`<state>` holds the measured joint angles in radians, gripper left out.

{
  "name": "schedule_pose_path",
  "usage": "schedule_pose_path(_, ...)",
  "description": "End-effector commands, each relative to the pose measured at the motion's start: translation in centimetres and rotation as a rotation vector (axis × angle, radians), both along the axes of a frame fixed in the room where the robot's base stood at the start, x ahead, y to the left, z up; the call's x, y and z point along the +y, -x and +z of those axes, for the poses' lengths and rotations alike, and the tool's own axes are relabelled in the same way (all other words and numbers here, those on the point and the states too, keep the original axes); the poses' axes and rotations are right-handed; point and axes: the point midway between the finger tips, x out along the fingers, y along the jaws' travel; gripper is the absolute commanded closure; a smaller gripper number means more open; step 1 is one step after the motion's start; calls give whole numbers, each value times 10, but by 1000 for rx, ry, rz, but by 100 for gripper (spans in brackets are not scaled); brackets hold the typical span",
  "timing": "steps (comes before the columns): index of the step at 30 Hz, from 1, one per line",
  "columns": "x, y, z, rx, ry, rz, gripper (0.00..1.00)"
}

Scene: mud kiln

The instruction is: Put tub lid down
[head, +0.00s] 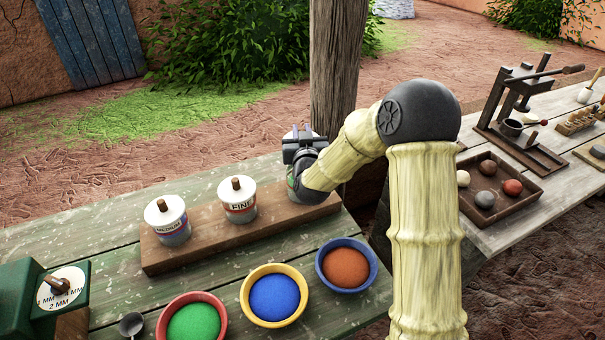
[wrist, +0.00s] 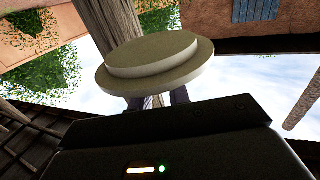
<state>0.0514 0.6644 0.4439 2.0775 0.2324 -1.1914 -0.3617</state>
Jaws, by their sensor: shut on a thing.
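My gripper (head: 303,146) is at the right end of the wooden tub board (head: 190,243), in front of and over the third tub there. In the wrist view, a pale round tub lid (wrist: 158,58) with a stepped disc sits at the fingertips (wrist: 158,100), and my gripper is shut on it. The lid's grip point is hidden. In the head view the lid (head: 300,132) is mostly hidden behind my gripper. A sliver of the third tub (head: 291,184) shows a green label; its top is hidden. The MEDIUM tub (head: 172,232) and FINE tub (head: 239,208) stand upright on the board with their knobbed lids on.
Bowls of green (head: 193,321), blue (head: 274,297) and orange powder (head: 346,267) stand in front of the board. A green dial box (head: 45,300) is at left. A wooden post (head: 337,65) rises behind my gripper.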

Motion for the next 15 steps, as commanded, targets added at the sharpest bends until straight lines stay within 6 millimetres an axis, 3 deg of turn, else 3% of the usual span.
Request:
schedule_pose_path(8, -1, 0, -5, 1, 0, 0, 100)
schedule_pose_path(15, -1, 0, -42, 4, -1, -1, 100)
